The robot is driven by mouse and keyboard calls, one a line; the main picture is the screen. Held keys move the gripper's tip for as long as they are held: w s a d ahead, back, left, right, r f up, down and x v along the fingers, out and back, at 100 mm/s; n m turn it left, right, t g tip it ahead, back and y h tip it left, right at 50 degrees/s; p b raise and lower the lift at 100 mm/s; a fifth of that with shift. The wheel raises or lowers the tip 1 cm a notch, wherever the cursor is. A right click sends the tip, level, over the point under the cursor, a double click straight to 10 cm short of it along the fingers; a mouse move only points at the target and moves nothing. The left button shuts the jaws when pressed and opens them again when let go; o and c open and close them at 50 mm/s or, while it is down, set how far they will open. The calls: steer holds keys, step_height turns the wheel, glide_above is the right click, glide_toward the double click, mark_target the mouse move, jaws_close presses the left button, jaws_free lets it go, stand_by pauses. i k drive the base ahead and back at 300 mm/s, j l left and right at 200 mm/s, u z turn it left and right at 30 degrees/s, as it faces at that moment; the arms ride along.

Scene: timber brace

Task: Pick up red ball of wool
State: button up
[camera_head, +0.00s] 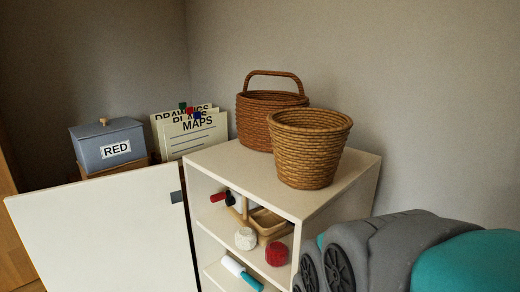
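The red ball of wool (277,254) sits on the upper inside shelf of a white cabinet (235,166), near the shelf's front right. A white ball of wool (245,238) lies to its left on the same shelf. My grey and teal arm (400,255) fills the lower right of the view, just right of the cabinet. My gripper's fingers are not visible.
Two wicker baskets, one handled (262,118) and one open (309,148), stand on the cabinet top. An open white door (105,230) extends left. A wooden tray (268,220) is behind the wool; a teal-handled item (240,272) lies below.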

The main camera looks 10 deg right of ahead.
mark_target(276, 252)
steer(key=z, duration=0.5)
steer(key=i+j+z, duration=0.15)
steer(key=z, duration=0.25)
steer(key=j+z, duration=0.45)
steer(key=i+j+z, duration=0.1)
steer(key=j+z, duration=0.5)
steer(key=z, duration=0.2)
steer(key=k+j, duration=0.1)
steer(key=j, duration=0.45)
steer(key=j+z, duration=0.15)
steer(key=j, duration=0.35)
steer(key=k+j, duration=0.2)
steer(key=j, duration=0.35)
steer(key=i+z, duration=0.05)
